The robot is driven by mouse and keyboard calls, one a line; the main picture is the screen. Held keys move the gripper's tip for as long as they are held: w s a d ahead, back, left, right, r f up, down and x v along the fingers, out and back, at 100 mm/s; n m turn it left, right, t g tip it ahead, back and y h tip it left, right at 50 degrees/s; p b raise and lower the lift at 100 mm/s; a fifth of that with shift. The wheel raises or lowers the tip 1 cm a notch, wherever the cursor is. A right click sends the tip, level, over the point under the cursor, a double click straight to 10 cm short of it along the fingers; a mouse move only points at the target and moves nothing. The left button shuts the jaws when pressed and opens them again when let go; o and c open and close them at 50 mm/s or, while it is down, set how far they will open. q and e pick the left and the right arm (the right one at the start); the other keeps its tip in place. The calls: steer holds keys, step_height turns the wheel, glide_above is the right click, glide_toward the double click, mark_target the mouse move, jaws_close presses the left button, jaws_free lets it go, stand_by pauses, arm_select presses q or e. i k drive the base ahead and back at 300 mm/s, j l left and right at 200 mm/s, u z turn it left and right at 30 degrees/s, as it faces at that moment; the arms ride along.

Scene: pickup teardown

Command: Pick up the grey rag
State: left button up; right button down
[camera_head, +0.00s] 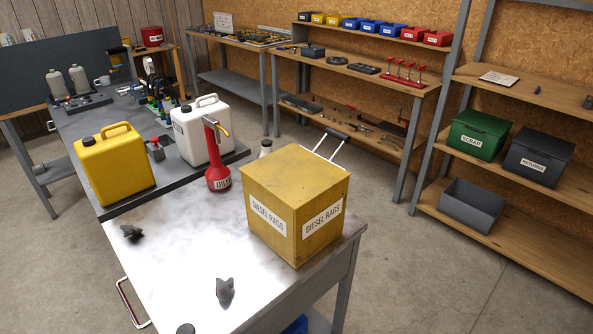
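A small crumpled grey rag (225,290) lies on the pale worktop (185,270), near its front edge and in front of the yellow box. A second, darker crumpled piece (131,232) lies near the worktop's left edge. A yellow box labelled "DIESEL RAGS" (296,190) stands shut at the right of the worktop, apart from the grey rag. Neither of my grippers shows in the head view.
A red oil can (217,178) stands behind the rags. A dark round object (186,329) is cut off at the bottom edge. The worktop between the two crumpled pieces is clear.

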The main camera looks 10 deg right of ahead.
mark_target(128, 230)
steer(key=i+l+u, duration=0.1)
steer(key=l+u, duration=0.15)
steer(key=i+l+u, duration=0.1)
steer(key=l+u, duration=0.15)
steer(key=l, duration=0.2)
steer(key=l+u, duration=0.25)
steer(key=i+l, duration=0.05)
steer(key=l, duration=0.05)
